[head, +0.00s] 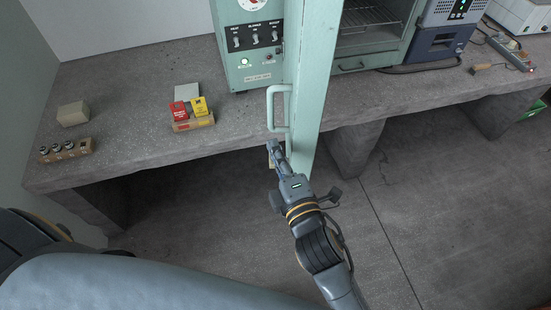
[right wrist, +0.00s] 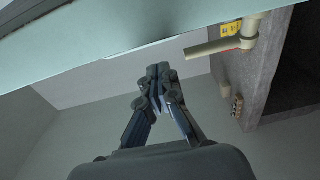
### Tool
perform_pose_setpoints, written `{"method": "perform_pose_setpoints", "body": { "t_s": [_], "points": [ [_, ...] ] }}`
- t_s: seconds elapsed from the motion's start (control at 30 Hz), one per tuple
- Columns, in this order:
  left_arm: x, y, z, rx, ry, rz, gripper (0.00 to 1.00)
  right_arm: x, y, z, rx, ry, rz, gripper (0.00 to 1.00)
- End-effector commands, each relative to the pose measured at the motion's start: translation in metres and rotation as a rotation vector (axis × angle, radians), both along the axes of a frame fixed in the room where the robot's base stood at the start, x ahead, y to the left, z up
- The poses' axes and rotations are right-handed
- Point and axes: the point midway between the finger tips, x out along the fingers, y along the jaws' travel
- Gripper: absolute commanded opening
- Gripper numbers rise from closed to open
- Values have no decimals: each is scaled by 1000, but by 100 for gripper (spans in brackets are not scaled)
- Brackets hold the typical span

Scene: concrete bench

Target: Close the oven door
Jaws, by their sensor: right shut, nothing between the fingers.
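The pale green oven (head: 247,50) stands on the bench. Its door (head: 312,85) is open and swung out toward me, seen nearly edge-on, so the chamber with its wire racks (head: 366,18) shows to the right. The door's handle (head: 278,108) is on its left, outer face. My right gripper (head: 272,147) is shut and empty, just below the handle near the door's lower edge. In the right wrist view the closed fingertips (right wrist: 158,72) point toward the door (right wrist: 120,42), with the handle (right wrist: 222,44) to their right. Whether they touch the door I cannot tell. My left gripper is out of view.
On the bench (head: 130,130) left of the oven are red and yellow packets in a small box (head: 194,122), a beige block (head: 72,114) and a strip with several round knobs (head: 67,151). A blue-grey device (head: 440,38) stands right of the oven. The floor in front is clear.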

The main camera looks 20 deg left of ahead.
Motion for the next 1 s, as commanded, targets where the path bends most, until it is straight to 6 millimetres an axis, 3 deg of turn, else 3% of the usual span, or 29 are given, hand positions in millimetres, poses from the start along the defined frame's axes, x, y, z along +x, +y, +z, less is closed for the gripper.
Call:
{"method": "perform_pose_setpoints", "body": {
  "t_s": [0.2, 0.77, 1.0],
  "points": [
    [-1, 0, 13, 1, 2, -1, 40, 6, -22, 1, 0, 2, 0, 0],
    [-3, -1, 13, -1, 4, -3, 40, 8, -28, 0, -1, 1, 0, 0],
    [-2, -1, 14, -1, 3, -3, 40, 14, -47, 0, -3, -1, 0, 0]
  ]
}}
